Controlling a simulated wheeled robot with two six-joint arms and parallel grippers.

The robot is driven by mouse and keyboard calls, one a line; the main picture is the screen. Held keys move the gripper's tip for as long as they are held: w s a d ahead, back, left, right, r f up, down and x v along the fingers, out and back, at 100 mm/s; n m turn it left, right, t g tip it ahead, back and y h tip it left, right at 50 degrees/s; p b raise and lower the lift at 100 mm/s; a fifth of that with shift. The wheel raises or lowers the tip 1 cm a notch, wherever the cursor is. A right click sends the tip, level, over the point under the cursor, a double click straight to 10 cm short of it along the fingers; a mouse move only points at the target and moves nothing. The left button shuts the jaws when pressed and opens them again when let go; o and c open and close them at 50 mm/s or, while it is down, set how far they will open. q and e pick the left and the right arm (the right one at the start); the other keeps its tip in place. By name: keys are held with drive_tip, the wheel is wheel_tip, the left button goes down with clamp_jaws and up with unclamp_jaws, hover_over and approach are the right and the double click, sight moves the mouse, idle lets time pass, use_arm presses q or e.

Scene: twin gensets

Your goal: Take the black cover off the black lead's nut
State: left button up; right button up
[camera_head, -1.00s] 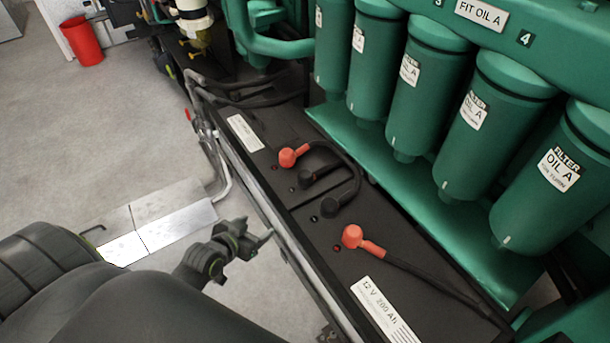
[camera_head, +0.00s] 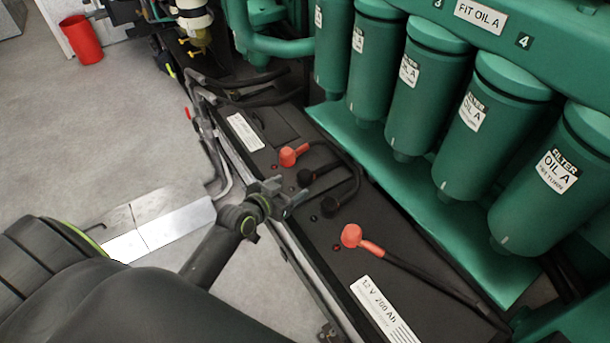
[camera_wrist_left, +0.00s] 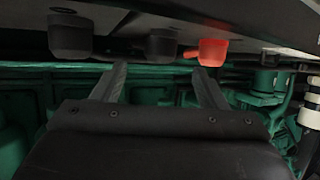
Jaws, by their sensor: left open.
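Two black covers sit on top of the black battery box (camera_head: 385,262): a farther one (camera_head: 306,177) and a nearer one (camera_head: 329,207). Black cables run by both; which cover belongs to the black lead is hard to tell. My left gripper (camera_head: 292,197) is open and empty, over the box's left edge and just left of the black covers. In the left wrist view the picture is inverted, and the covers hang from the top, one at left (camera_wrist_left: 69,36) and one at centre (camera_wrist_left: 157,42), beyond the fingertips (camera_wrist_left: 160,70). My right gripper is out of view.
Red covers sit close by, one farther (camera_head: 289,157) and one nearer (camera_head: 352,235) with a cable running right. Green oil filters (camera_head: 446,155) stand to the right above a green ledge. Metal pipes (camera_head: 216,165) run along the left side; open floor lies beyond.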

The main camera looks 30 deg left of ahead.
sight(301, 179)
use_arm(q)
drive_tip(key=shift+r+x, duration=0.2)
drive_tip(key=shift+x, duration=3.35)
drive_tip(key=c, duration=1)
